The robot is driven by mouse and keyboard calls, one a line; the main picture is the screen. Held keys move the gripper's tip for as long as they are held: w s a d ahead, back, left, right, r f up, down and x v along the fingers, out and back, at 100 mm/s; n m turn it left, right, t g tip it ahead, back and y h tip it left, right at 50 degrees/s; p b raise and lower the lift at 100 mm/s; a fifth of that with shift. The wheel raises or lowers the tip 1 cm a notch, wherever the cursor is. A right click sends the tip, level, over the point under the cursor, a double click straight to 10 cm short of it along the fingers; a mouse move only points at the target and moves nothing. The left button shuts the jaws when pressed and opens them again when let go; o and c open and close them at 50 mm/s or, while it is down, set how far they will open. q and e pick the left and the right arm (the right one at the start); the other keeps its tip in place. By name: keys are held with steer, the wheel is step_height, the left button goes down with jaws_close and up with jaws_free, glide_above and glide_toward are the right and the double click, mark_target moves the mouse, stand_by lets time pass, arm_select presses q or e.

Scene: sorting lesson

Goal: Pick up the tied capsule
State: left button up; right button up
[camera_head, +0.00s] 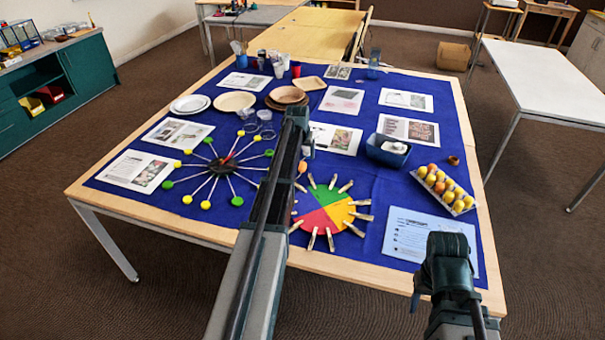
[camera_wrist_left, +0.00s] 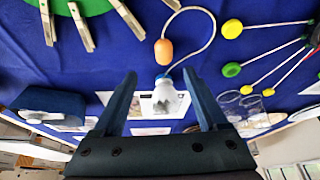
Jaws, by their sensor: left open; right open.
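An orange capsule (camera_wrist_left: 163,51) with a pale cord (camera_wrist_left: 213,30) looping from it shows in the left wrist view, above the blue cloth. In the head view a small orange piece (camera_head: 302,167), apparently the same capsule, shows just right of my left arm. My left gripper (camera_wrist_left: 160,74) is open. My right gripper (camera_head: 446,254) is open at the table's front right.
A coloured wheel with clothespins (camera_head: 326,207) lies right of my left arm. A spoked ring of sticks with yellow and green ends (camera_head: 203,172) lies left. A blue tub (camera_head: 388,150), a tray of balls (camera_head: 441,187) and printed sheets surround them.

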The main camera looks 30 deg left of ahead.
mark_target(302, 165)
arm_select(q)
steer(key=b+x, duration=0.3)
steer(key=x, duration=0.1)
steer(key=shift+f, duration=0.3)
steer(key=b+x, duration=0.5)
steer(key=shift+s+a+f, duration=0.2)
steer(key=shift+a, duration=0.15)
steer(key=shift+r, duration=0.1)
steer(key=shift+c, duration=0.2)
jaws_close()
